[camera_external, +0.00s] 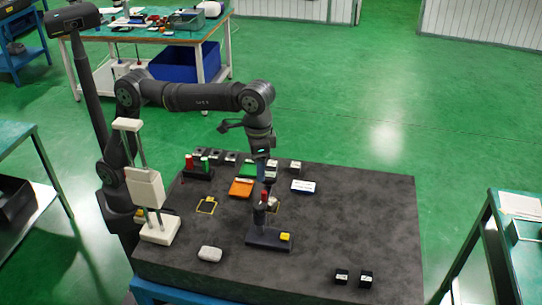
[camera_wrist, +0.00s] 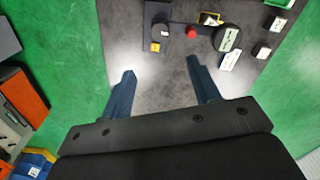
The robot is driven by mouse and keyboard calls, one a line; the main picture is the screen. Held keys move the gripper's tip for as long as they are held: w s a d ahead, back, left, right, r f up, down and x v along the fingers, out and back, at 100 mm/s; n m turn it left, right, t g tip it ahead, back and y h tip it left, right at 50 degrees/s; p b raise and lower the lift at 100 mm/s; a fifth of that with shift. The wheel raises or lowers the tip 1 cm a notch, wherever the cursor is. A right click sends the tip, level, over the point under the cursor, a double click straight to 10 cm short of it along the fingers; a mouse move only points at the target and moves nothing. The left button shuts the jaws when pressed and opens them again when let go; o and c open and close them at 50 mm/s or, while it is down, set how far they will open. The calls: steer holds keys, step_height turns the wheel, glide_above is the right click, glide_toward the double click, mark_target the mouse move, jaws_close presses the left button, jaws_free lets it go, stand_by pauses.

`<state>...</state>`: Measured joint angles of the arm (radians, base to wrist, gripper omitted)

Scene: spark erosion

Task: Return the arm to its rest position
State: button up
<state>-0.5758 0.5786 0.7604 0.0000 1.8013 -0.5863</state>
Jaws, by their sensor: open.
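My gripper (camera_external: 263,176) points down over the dark table, behind the black fixture with a red top in the external view. In the wrist view its two blue fingers (camera_wrist: 160,90) are spread apart, with only bare dark tabletop between the tips. It holds nothing. My arm is stretched out from its base at the left and bent down at the wrist. The exact height of the fingertips above the table is hard to tell.
The dark table (camera_external: 335,235) carries a black fixture (camera_external: 268,238) with a yellow block, a white stand (camera_external: 146,190), an orange block (camera_external: 241,187), a pale rounded piece (camera_external: 210,254) and two small black blocks (camera_external: 354,278). The table's right middle is clear.

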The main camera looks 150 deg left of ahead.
mark_target(259, 206)
step_height(259, 206, down, 15)
steer(key=shift+r, duration=0.15)
stand_by(0.4)
step_height(259, 206, up, 18)
step_height(259, 206, down, 18)
steer(key=shift+r, duration=0.25)
steer(key=shift+f, duration=0.3)
steer(key=m, duration=0.3)
steer(key=shift+r+m, duration=0.1)
steer(key=shift+m, duration=0.2)
steer(key=m, duration=0.7)
steer(key=shift+m, duration=0.4)
steer(key=shift+d+m, duration=0.1)
steer(key=shift+m, duration=1.7)
